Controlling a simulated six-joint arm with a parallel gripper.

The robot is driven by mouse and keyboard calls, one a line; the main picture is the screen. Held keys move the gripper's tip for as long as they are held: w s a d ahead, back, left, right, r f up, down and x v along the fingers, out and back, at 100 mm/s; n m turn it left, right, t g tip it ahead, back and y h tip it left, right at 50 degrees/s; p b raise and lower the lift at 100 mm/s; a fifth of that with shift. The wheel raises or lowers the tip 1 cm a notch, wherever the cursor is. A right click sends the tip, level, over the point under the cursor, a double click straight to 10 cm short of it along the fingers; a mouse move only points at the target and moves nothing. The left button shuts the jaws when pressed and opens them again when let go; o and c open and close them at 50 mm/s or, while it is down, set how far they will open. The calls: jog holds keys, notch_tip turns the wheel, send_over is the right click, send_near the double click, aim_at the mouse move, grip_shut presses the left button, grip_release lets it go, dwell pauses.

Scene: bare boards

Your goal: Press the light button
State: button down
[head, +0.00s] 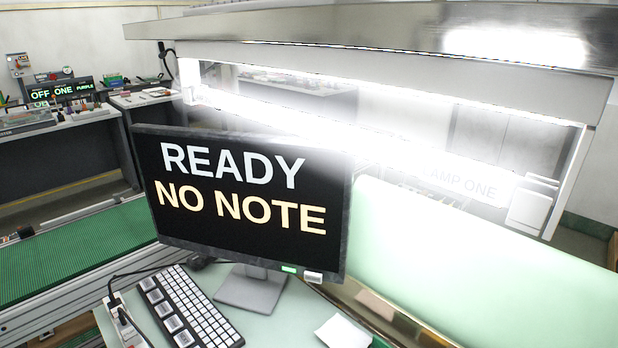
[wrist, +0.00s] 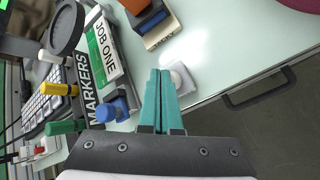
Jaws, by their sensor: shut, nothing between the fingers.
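My gripper (wrist: 159,76) shows in the wrist view with its two teal fingers shut together and nothing between them. Just right of the fingertips is a small pale block with a round white knob or button (wrist: 179,77), partly hidden by the fingers. I cannot tell whether the fingers touch it. In the head view a long lamp (head: 400,140), faintly marked "LAMP ONE", is lit over the bench. A white box (head: 528,208) sits at its right end. My gripper is not in the head view.
A monitor (head: 240,200) reads "READY NO NOTE", with a keyboard (head: 190,310) before it. The wrist view shows a "MARKERS" holder (wrist: 88,80) with coloured markers, a "JOB ONE" sign (wrist: 105,48) and an orange and blue item (wrist: 148,18).

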jog(key=shift+f, duration=0.15)
dwell(0.3)
jog(key=shift+r, duration=0.5)
notch_tip(320, 180, up, 6)
